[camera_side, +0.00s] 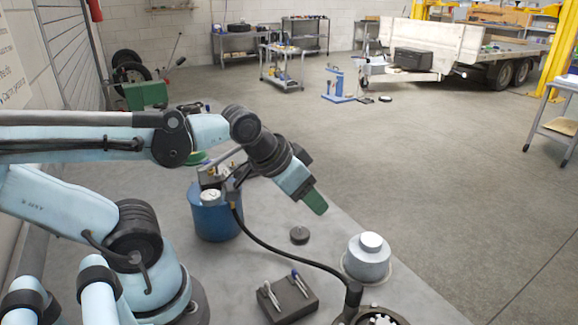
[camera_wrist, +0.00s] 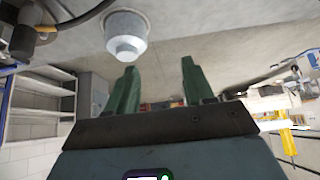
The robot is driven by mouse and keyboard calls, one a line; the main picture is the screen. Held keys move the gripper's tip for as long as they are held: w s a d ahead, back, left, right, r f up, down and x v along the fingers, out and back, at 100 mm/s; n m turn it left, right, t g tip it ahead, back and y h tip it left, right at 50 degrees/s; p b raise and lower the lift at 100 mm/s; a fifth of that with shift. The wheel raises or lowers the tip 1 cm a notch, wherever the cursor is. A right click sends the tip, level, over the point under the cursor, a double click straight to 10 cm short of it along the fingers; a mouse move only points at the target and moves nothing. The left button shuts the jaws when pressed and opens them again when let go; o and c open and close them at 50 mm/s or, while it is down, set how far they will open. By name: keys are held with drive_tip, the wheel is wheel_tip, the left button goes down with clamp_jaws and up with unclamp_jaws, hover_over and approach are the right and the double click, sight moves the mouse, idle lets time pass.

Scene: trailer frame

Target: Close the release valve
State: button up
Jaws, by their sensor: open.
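A blue cylindrical reservoir (camera_side: 214,218) stands on the bench in the side view, with a metal pump head (camera_side: 212,178), brass-coloured fittings and a round white-faced gauge (camera_side: 211,197) on top. I cannot clearly tell the release valve among these fittings; my arm partly covers them. My gripper (camera_side: 315,205) has green fingers and is to the right of the pump, above the bench, pointing down and right. In the wrist view my gripper (camera_wrist: 158,62) has its two green fingers apart with nothing between them.
A black hose (camera_side: 275,248) runs from the pump to a fitting beside a gear-like part (camera_side: 383,320). A silver stepped cylinder (camera_side: 367,259), a small dark knob-like piece (camera_side: 299,235) and a dark block with tools (camera_side: 285,299) are on the bench. A trailer (camera_side: 445,45) stands far behind.

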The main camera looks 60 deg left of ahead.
wheel_tip(320, 180, up, 17)
drive_tip(key=shift+c, duration=0.7)
drive_tip(key=g, duration=0.7)
hover_over(210, 161)
wheel_tip(210, 161, down, 4)
drive_tip(key=shift+f, duration=6.75)
drive_tip(key=shift+c, duration=0.4)
clamp_jaws()
